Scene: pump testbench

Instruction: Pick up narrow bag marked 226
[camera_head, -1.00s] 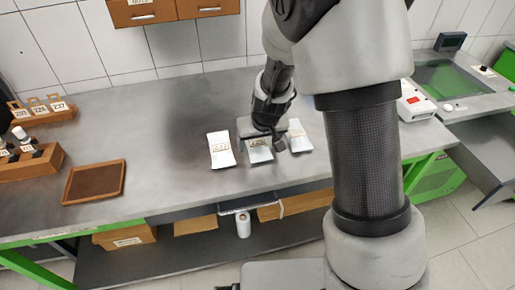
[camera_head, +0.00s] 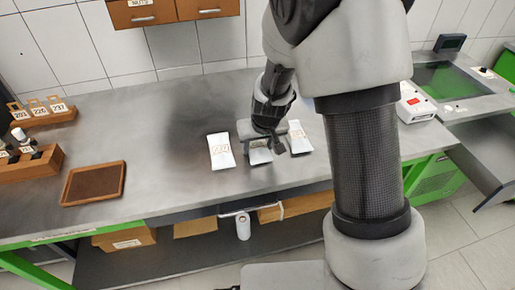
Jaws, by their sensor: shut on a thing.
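Three narrow white bags lie in a row on the grey bench. The left bag (camera_head: 221,151) carries a tan label whose number is too blurred to read surely. The middle bag (camera_head: 260,156) is partly covered by my gripper (camera_head: 262,139), and its label is mostly hidden. The right bag (camera_head: 299,138) is just right of the gripper, with its marking unreadable here. My gripper is low over the bench, pointing down, and shut on the middle bag. I cannot tell whether that bag is clear of the bench top.
A brown tray (camera_head: 94,183) lies on the bench at the left. Wooden racks with numbered tags (camera_head: 39,108) and bottles (camera_head: 22,140) stand farther left. A white device with a red display (camera_head: 414,102) is at the right. The bench (camera_head: 160,125) is bare between tray and bags.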

